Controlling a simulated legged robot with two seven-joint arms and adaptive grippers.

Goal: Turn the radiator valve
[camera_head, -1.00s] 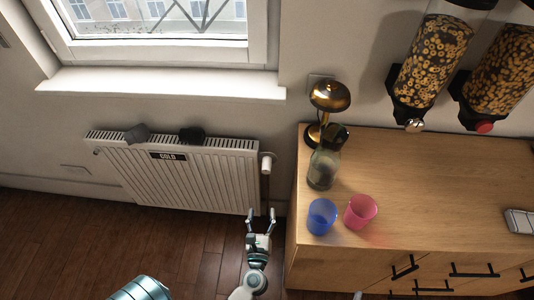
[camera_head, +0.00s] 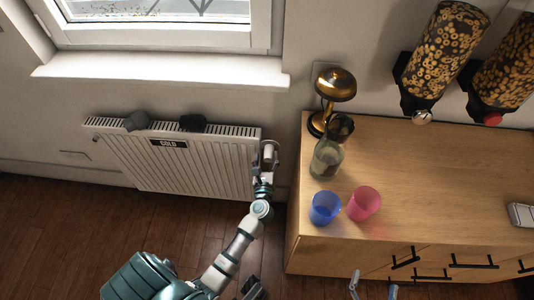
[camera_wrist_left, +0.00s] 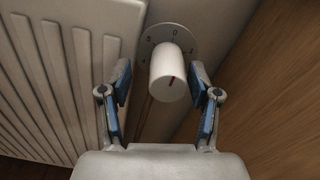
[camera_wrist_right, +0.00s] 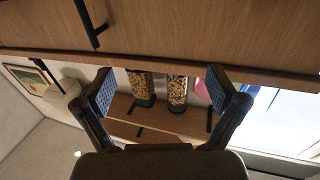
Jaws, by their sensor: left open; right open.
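The white radiator (camera_head: 185,160) hangs under the window and bears a dark "COLD" label (camera_head: 168,144). In the head view the knob (camera_head: 268,157) is at the radiator's right end, partly behind my gripper. My left gripper (camera_head: 269,148) is open, its fingers on either side of the knob; in the left wrist view (camera_wrist_left: 162,85) gaps show beside the knob. My right gripper (camera_head: 374,284) is open and empty, low before the cabinet drawers; its blue pads show in the right wrist view (camera_wrist_right: 162,90).
A wooden cabinet (camera_head: 450,180) stands right of the valve, with a brass lamp (camera_head: 335,85), glass bottle (camera_head: 326,160), blue cup (camera_head: 325,208) and pink cup (camera_head: 364,204). Cereal dispensers (camera_head: 446,50) hang above. Two dark items (camera_head: 193,122) lie on the radiator.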

